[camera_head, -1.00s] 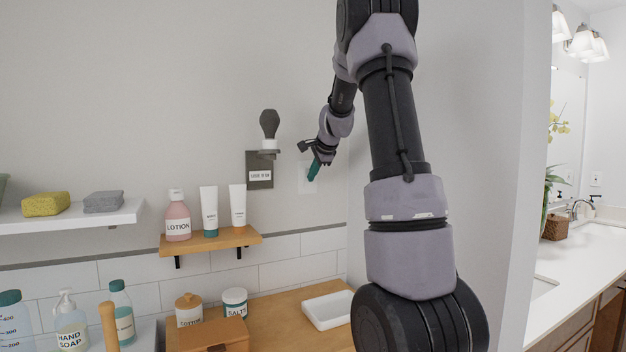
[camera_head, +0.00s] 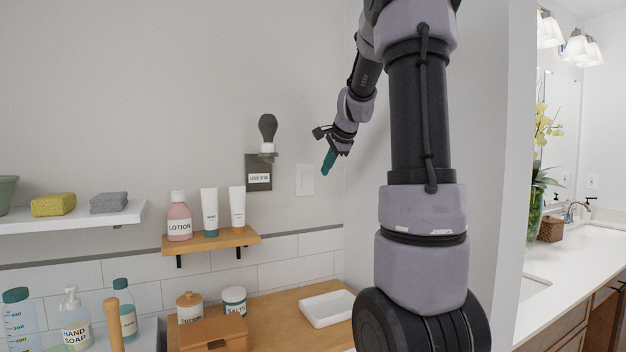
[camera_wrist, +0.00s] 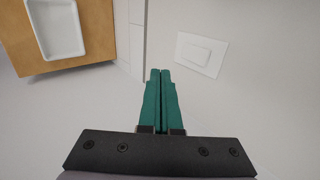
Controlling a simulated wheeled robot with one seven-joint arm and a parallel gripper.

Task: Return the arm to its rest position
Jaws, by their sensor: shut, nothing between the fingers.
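My gripper (camera_head: 327,164) hangs in the air in front of the wall, to the left of my upper arm in the head view. Its teal fingers point down and slightly left. In the wrist view the fingers (camera_wrist: 160,73) are closed together with nothing between them. A white wall switch plate (camera_head: 305,180) is on the wall behind and just left of the fingertips; it also shows in the wrist view (camera_wrist: 201,54) right of the fingers. My arm is bent, with its elbow out of the top of the head view.
A wooden shelf (camera_head: 212,243) holds a lotion bottle (camera_head: 179,218) and two white tubes. Below, a wooden counter (camera_head: 275,319) bears a white tray (camera_head: 327,308) and jars. A wall holder (camera_head: 258,173) holds a dark bulb-shaped object. A wall corner is close behind my arm.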

